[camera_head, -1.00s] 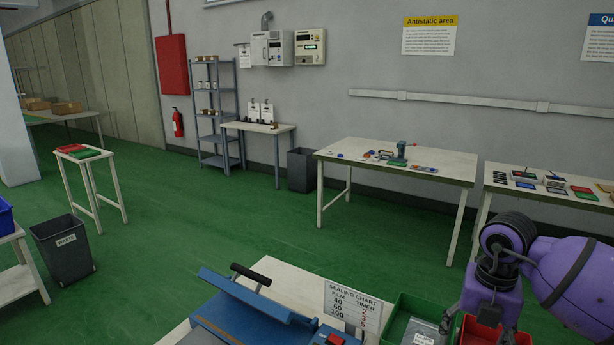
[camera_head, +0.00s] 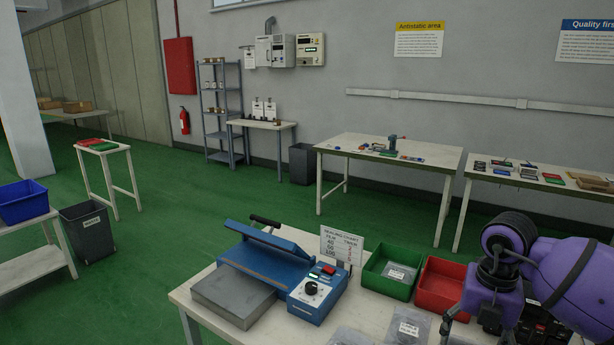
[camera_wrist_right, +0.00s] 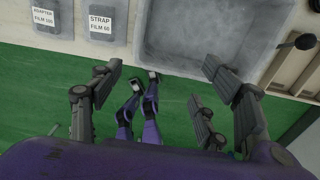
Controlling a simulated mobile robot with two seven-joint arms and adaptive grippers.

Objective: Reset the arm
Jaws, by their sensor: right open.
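My right arm comes in at the lower right of the head view, purple with dark joints, its gripper (camera_wrist_right: 165,88) hanging over the work table (camera_head: 188,293). In the right wrist view its dark fingers are spread wide with nothing between them. Below them lie the front edge of a table, a grey shallow tray (camera_wrist_right: 215,35) and green floor. Two labelled pouches, one reading adapter film (camera_wrist_right: 46,17) and one strap film (camera_wrist_right: 102,20), lie left of the tray. My left gripper cannot be made out in the head view.
On the work table stand a blue sealer (camera_head: 318,292), a sealing chart (camera_head: 342,245), a green bin (camera_head: 375,284) holding a pouch and a red bin (camera_head: 425,292), close to my right arm. Green floor (camera_head: 200,215) lies open behind, before the wall tables.

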